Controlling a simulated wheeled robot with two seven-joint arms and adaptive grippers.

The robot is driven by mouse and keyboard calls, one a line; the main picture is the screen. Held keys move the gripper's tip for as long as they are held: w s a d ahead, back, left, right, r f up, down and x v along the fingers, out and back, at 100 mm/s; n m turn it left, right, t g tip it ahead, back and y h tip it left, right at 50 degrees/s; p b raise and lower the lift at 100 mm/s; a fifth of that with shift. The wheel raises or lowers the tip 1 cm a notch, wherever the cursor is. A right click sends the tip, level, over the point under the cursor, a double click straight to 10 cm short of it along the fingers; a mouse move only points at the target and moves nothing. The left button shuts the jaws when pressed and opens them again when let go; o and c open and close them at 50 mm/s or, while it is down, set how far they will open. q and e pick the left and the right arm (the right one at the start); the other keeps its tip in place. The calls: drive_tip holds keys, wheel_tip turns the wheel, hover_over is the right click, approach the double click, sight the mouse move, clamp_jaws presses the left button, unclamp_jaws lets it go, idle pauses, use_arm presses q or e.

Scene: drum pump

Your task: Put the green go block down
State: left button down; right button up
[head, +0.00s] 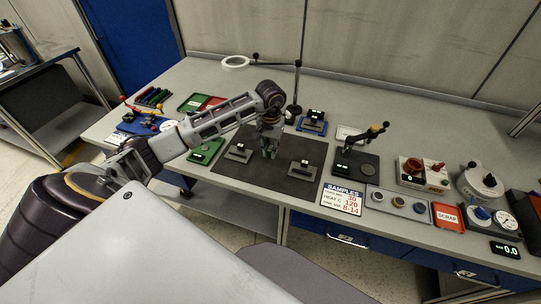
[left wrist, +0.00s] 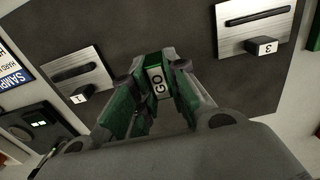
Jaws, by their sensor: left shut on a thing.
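The green go block (left wrist: 157,78), with a white label reading GO, sits between the fingers of my left gripper (left wrist: 153,88). The left gripper is shut on it. In the head view my left gripper (head: 270,146) points down over the dark mat (head: 265,178), between two small grey slotted fixtures. In the wrist view one fixture is marked 1 (left wrist: 72,75) and another is marked 3 (left wrist: 255,20). I cannot tell whether the block touches the mat. My right gripper is not in view.
A samples sign (head: 342,198) and a black stand with a lever (head: 358,165) are to the right. A green tray (head: 192,103) and a red tray (head: 214,102) lie at the back left. A magnifier lamp (head: 236,62) stands behind.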

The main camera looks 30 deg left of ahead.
sight(271, 161)
use_arm(q)
drive_tip(key=shift+f, duration=1.85)
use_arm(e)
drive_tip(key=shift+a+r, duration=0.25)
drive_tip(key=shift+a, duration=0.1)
use_arm(q)
drive_tip(key=shift+f, duration=0.15)
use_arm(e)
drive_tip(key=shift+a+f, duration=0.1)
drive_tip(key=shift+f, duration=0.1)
use_arm(q)
drive_tip(key=c, duration=1.5)
unclamp_jaws()
drive_tip(key=shift+o, duration=0.4)
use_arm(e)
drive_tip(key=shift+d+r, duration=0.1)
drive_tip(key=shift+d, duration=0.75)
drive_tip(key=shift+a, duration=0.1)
